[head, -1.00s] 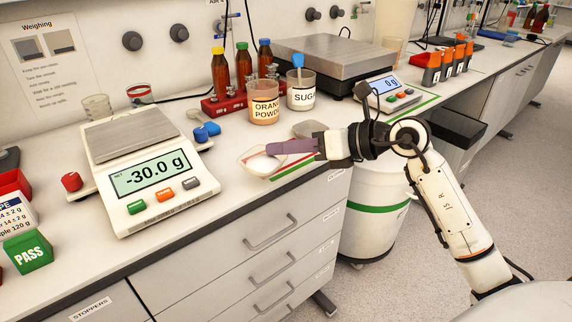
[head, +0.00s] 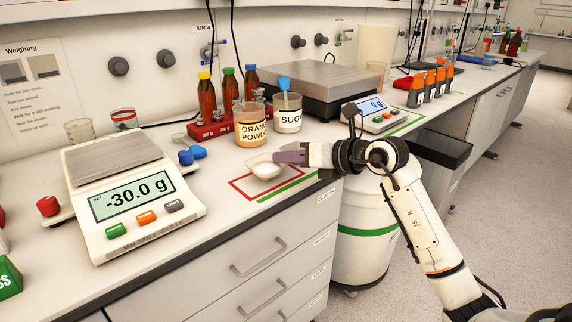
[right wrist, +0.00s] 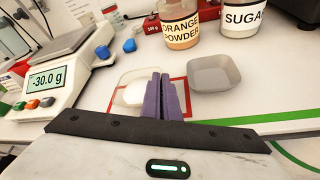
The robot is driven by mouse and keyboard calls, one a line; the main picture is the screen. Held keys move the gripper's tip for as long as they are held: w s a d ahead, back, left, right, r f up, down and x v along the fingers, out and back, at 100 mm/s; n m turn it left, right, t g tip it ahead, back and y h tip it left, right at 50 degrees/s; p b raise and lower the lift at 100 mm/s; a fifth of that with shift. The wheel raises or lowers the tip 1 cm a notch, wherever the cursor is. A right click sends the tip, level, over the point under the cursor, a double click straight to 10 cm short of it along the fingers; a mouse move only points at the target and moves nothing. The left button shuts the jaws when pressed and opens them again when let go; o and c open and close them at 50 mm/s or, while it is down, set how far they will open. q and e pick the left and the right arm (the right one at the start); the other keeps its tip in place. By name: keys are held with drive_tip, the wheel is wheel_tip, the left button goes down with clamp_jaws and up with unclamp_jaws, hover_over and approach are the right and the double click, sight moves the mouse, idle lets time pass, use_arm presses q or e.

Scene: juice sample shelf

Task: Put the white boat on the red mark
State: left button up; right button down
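The white boat (head: 264,172), a shallow dish with white powder in it, is over the far part of the red mark (head: 262,198), a red rectangle outline on the bench. I cannot tell whether its base touches the bench. My right gripper (head: 288,157) comes in from the right with its purple fingers at the boat's rim. In the right wrist view the fingers (right wrist: 161,97) are almost together on the right side of the white boat (right wrist: 132,96), with the rim pinched between them. My left gripper is not in view.
A balance (head: 130,197) reading -30.0 g stands to the left. Orange powder (head: 251,127) and sugar (head: 288,118) jars stand behind the mark. A grey empty boat (right wrist: 214,74) sits right of the fingers in the wrist view. The bench's front edge is close.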

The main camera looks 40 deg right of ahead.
drive_tip(key=shift+f, duration=0.7)
drive_tip(key=shift+f, duration=0.15)
drive_tip(key=c, duration=2)
unclamp_jaws()
drive_tip(key=shift+c, duration=0.2)
